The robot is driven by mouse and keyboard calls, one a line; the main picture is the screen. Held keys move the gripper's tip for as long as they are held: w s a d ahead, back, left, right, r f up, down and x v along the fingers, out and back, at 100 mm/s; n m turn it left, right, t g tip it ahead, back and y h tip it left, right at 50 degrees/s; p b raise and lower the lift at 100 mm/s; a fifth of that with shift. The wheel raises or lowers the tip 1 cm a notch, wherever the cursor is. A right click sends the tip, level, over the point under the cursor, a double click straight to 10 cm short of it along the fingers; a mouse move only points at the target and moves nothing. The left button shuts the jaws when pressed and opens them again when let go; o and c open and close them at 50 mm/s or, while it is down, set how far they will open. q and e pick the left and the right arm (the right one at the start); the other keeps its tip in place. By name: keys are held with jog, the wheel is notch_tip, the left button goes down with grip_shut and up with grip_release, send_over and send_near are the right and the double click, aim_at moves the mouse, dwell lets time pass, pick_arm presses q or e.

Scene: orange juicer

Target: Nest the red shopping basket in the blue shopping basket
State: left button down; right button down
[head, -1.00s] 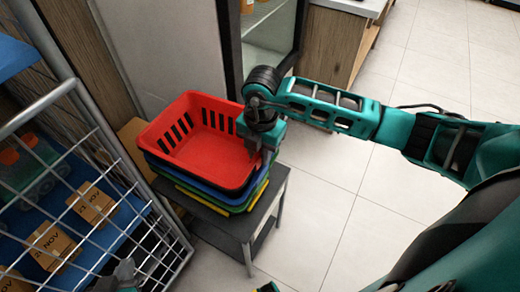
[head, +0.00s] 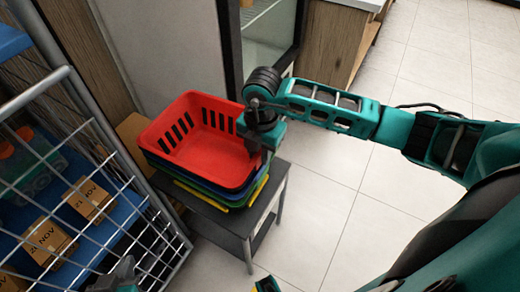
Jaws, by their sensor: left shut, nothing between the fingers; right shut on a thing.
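The red basket (head: 208,150) sits at the top of a stack of baskets on a small dark stand, its open side up. The blue basket (head: 157,168) shows only as a rim just under the red one; its inside is hidden by the red basket. My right gripper (head: 262,158) is at the right edge of the red basket and is shut on its rim. My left gripper (head: 122,278) is at the bottom left, beside the wire rack, mostly cut off by the frame, shut and empty, apart from the baskets.
Green and yellow baskets (head: 243,201) lie lower in the stack. The dark stand (head: 232,223) is under them. A wire rack (head: 88,142) with boxes stands close on the left. A glass-door cabinet (head: 268,45) is behind. Open tiled floor lies to the right.

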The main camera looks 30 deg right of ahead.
dwell(0.4)
jog(key=c, duration=0.9)
grip_release()
jog(key=shift+o, duration=0.2)
